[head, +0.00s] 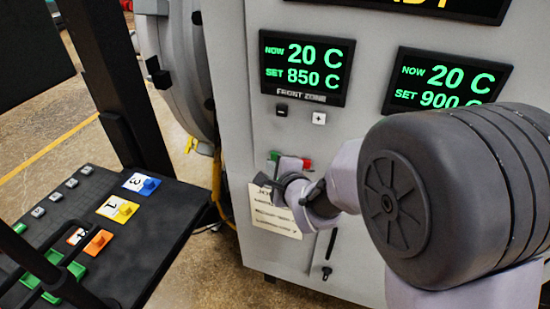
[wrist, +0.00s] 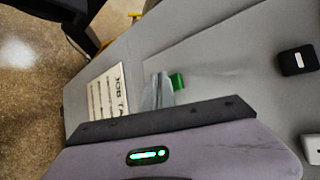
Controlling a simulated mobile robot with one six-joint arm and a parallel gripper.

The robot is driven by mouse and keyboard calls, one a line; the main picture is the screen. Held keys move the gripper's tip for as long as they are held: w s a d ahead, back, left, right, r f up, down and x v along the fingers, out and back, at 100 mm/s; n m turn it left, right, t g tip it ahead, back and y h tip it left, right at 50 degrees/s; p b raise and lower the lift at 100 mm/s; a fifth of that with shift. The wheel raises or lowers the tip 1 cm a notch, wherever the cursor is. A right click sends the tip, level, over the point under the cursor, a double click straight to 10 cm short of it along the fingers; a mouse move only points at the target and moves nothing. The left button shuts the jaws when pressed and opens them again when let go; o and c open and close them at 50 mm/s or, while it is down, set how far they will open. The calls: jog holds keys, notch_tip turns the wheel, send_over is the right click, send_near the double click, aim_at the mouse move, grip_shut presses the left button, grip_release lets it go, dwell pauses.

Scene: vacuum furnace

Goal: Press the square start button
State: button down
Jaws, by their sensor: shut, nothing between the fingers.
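A small green button (head: 274,156), which looks square, sits on the grey furnace front below the left display. It also shows in the wrist view (wrist: 177,81), just right of my fingertips. A red button (head: 307,163) is beside it on the right in the head view. In the wrist view the fingers (wrist: 158,90) look very close to the green button. I cannot tell whether they touch it.
A black button (head: 281,111) and a white plus button (head: 319,118) sit above. Displays read 850 C (head: 305,68) and 900 C (head: 446,83) as set values. A paper job tag (head: 272,215) hangs below. A dark shelf (head: 140,240) with numbered coloured pieces stands left.

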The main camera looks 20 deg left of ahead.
dwell(0.3)
jog(key=shift+w+b, duration=0.3)
jog(key=shift+w, duration=0.15)
jog(key=shift+w, duration=0.45)
dwell(0.5)
jog(key=shift+s, duration=0.1)
jog(key=shift+s+b, duration=0.7)
jog(key=shift+s, duration=0.1)
jog(key=s+b, duration=0.3)
jog(key=s, duration=0.2)
jog(key=shift+a, duration=0.2)
